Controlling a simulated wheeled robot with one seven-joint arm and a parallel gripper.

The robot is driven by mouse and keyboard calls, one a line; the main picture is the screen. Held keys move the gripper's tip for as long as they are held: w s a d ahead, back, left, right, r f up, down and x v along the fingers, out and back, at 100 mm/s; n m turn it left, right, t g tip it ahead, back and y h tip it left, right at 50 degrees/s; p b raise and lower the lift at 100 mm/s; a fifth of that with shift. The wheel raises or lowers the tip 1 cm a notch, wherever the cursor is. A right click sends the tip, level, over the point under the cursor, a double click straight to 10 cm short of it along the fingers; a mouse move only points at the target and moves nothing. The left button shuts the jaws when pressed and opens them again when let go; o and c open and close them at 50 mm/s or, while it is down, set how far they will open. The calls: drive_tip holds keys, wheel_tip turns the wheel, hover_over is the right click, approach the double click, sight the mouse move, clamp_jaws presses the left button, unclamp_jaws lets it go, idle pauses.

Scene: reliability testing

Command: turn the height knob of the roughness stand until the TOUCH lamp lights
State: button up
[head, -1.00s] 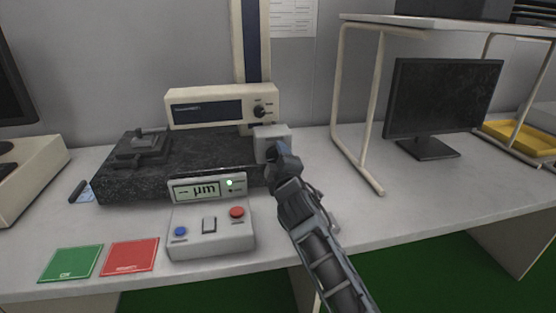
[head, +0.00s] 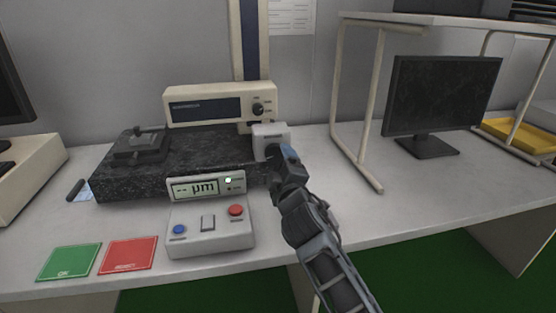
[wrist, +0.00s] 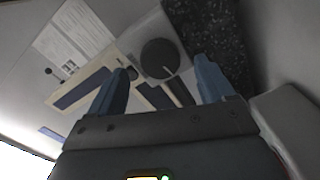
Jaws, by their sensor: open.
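The black round height knob (wrist: 160,58) with a pale pointer line sits on the face of a white housing (head: 270,131) at the right end of the roughness stand's dark granite base (head: 190,150). In the wrist view it lies between my gripper's two blue fingers (wrist: 162,68), which are open, with a gap on both sides. In the head view my gripper (head: 282,153) is in front of the housing and largely hides the knob. The display box (head: 206,187) reads dashes and µm. Its upper lamp (head: 228,181) glows green-white; a lower lamp looks dark; labels are unreadable.
A control box (head: 210,240) with blue, grey and red buttons stands below the display, left of my arm. A green card (head: 68,262) and a red card (head: 128,254) lie at the front left. A white shelf frame (head: 360,110) and monitor (head: 440,95) stand right.

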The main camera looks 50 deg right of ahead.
drive_tip(key=shift+v, duration=1.6)
idle(0.7)
